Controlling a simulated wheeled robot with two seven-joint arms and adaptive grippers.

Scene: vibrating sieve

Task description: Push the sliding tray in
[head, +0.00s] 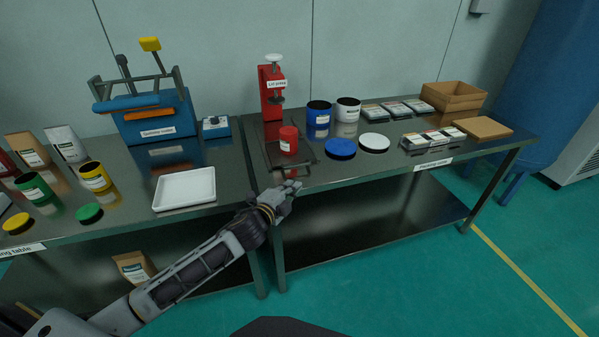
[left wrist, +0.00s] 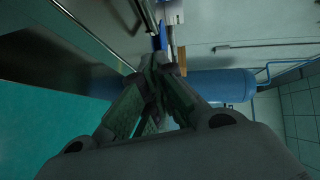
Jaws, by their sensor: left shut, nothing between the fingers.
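The dark sliding tray (head: 273,157) lies on the right table in front of the red lid press (head: 270,95). A red can (head: 288,141) with a white label stands upright on it. My left gripper (head: 296,185) is shut and empty at the table's front edge, just in front of the tray's near end. Whether its fingertips touch the tray cannot be told. In the left wrist view the closed fingers (left wrist: 163,65) fill the middle, and the tray is not clearly seen. My right gripper is not in view.
A blue can (head: 318,119), a white can (head: 347,110) and two lids stand right of the tray. A white shallow tray (head: 185,188) lies on the left table. A wooden box (head: 454,96) stands far right. The floor in front of the right table is clear.

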